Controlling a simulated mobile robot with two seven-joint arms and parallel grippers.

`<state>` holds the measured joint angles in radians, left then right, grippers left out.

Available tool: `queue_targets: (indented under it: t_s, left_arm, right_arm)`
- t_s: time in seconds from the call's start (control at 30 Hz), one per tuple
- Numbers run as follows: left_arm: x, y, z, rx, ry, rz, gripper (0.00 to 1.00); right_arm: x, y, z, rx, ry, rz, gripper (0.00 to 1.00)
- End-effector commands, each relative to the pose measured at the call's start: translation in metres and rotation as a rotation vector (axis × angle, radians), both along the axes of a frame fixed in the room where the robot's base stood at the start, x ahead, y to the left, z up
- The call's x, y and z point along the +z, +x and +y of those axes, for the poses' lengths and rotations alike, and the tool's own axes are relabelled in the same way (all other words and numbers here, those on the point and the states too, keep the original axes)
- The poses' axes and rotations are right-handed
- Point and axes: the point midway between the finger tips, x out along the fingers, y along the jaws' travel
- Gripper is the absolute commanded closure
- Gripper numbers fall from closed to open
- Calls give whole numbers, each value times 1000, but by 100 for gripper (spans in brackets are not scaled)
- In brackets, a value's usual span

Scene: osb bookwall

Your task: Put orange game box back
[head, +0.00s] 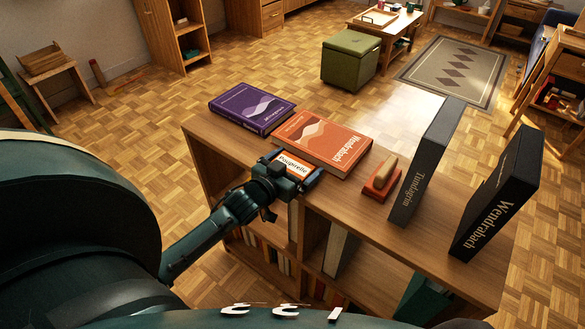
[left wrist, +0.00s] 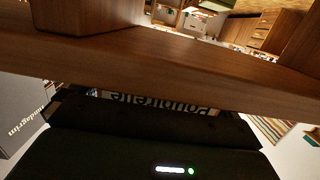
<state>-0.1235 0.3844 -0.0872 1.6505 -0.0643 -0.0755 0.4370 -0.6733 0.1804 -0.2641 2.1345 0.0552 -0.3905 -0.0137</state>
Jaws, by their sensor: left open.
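My left gripper (head: 290,170) is at the front edge of the shelf unit in the head view, its jaws open on either side of an orange-and-white box end lettered Poupirelle (head: 293,164). Whether the jaws touch it I cannot tell. The same lettering shows upside down in the left wrist view (left wrist: 155,102), partly hidden by the dark gripper body (left wrist: 140,145). An orange box lettered Wendrabach (head: 323,141) lies flat on the shelf top just behind the gripper. My right gripper is not in view.
The shelf top (head: 345,205) also holds a purple box (head: 251,108), an orange block with a wooden handle (head: 382,180), and two upright dark boxes (head: 427,160) (head: 498,194). Books stand in the compartments below. A wooden board edge (left wrist: 170,55) crosses the wrist view.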

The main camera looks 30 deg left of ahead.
Motion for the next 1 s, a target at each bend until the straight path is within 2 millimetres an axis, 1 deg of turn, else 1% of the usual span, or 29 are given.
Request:
queue_targets:
  t_s: [0.03,0.1,0.3,0.8,1.0]
  left_arm:
    - [0,4,0,1,0,0,0]
    - [-1,6,0,0,-1,0,0]
    - [-1,6,-1,0,-1,0,1]
    - [0,6,-1,0,-1,-1,41]
    - [3,6,0,0,0,-2,41]
  right_arm:
    - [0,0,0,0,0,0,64]
    - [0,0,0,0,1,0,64]
    - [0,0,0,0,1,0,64]
    - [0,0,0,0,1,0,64]
    - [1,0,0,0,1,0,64]
